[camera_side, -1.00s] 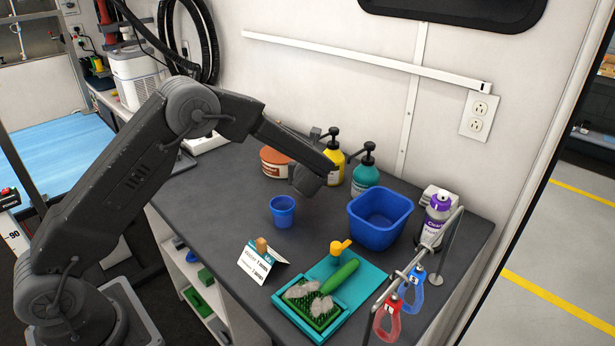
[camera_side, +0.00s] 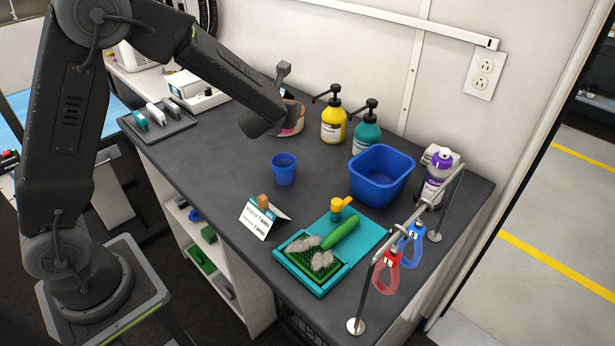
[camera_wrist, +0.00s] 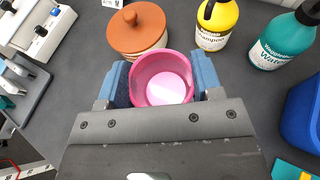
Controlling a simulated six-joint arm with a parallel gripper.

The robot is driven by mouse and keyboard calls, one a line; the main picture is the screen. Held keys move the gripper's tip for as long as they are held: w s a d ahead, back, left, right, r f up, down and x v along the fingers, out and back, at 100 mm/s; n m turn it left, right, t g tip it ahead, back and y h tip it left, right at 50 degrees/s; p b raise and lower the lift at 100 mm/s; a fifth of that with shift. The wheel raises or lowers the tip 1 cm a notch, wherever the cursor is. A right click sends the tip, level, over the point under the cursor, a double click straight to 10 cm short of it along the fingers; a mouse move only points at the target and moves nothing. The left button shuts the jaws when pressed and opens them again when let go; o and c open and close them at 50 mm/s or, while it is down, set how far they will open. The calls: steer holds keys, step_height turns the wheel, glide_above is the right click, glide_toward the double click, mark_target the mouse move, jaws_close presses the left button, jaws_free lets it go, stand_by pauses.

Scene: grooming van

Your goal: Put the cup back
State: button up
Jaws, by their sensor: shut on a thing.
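A pink cup (camera_wrist: 165,88) is between the blue-grey fingers of my gripper (camera_wrist: 163,82) in the wrist view. The gripper is shut on it, and I look down into its open top. In the side view my gripper (camera_side: 275,122) is at the back left of the counter, in front of the terracotta jar, and the arm hides most of the grasp. A blue cup (camera_side: 284,170) stands upright on the counter, apart from the gripper. I cannot tell whether the pink cup touches the counter.
The lidded terracotta jar (camera_wrist: 138,35) is just beyond the held cup. Yellow (camera_side: 332,124) and teal (camera_side: 366,133) pump bottles stand right of it. A blue tub (camera_side: 381,178), folded card (camera_side: 262,217) and green brush (camera_side: 338,235) are further right and forward. Counter around the blue cup is bare.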

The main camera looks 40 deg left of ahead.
steer(key=s+d+f+m+t+h, duration=0.1)
steer(key=s+d+m+h, duration=0.15)
steer(key=d, duration=0.45)
steer(key=s+d+f+m+t+h, duration=0.1)
steer(key=s+d+m+h, duration=0.2)
steer(key=d, duration=0.4)
steer(key=shift+m+h, duration=0.25)
steer(key=shift+h, duration=0.6)
steer(key=shift+w+d+f, duration=0.15)
steer(key=shift+d+f, duration=0.05)
steer(key=shift+f, duration=1.15)
steer(key=shift+w+d+f, duration=0.1)
steer(key=shift+d+f, duration=0.15)
steer(key=shift+f, duration=1.1)
steer(key=shift+w+d+f, duration=0.15)
steer(key=shift+d+f, duration=0.05)
steer(key=shift+f, duration=1.15)
steer(key=shift+f, duration=0.15)
steer(key=o, duration=1)
steer(key=shift+c, duration=0.2)
